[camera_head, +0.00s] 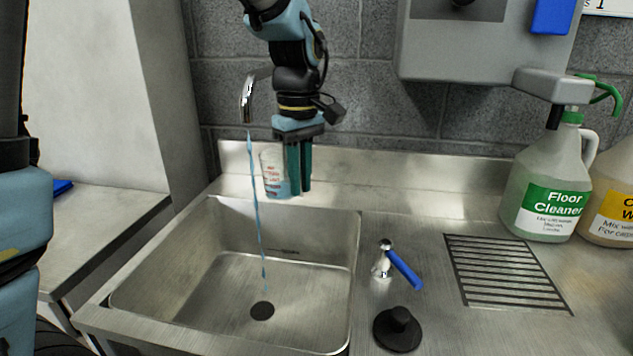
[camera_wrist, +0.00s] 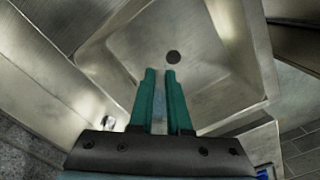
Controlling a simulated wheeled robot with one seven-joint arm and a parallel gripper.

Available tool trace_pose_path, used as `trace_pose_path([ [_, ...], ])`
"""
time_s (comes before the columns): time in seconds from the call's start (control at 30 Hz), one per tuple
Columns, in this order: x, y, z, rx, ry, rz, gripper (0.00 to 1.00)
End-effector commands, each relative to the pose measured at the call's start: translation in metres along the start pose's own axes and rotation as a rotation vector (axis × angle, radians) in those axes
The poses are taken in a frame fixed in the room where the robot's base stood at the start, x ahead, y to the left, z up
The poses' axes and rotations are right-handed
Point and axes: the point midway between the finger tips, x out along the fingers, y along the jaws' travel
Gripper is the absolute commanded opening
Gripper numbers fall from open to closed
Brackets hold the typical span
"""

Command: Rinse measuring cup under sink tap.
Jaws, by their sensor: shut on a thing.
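The clear measuring cup (camera_head: 270,170) with red markings and a bluish lower part is upright above the back of the sink basin (camera_head: 225,270). My gripper (camera_head: 299,188) points down and is shut on the cup at its right side. In the wrist view my gripper (camera_wrist: 160,72) has its green fingers close together over the basin; the cup is hard to make out there. The sink tap (camera_head: 247,100) runs a thin blue water stream (camera_head: 259,220) down to near the drain (camera_head: 262,310). The stream passes at the cup's left edge; I cannot tell whether it touches the cup.
A tap handle with a blue lever (camera_head: 400,268) and a black plug (camera_head: 398,330) stand right of the basin. A floor cleaner jug (camera_head: 545,190) and a second jug (camera_head: 610,200) stand at the back right. A grey wall dispenser (camera_head: 470,50) hangs behind. The slotted drain grate (camera_head: 505,272) is clear.

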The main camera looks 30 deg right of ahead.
Motion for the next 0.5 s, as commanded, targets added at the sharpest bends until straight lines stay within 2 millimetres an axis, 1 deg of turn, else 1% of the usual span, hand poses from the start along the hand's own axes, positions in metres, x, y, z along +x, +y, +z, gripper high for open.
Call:
trace_pose_path([
  [0.3,-0.001,-0.022,-0.026,-0.001,0.000,0.000,0.00],
  [0.5,-0.001,-0.030,-0.037,0.000,0.000,0.000,0.00],
])
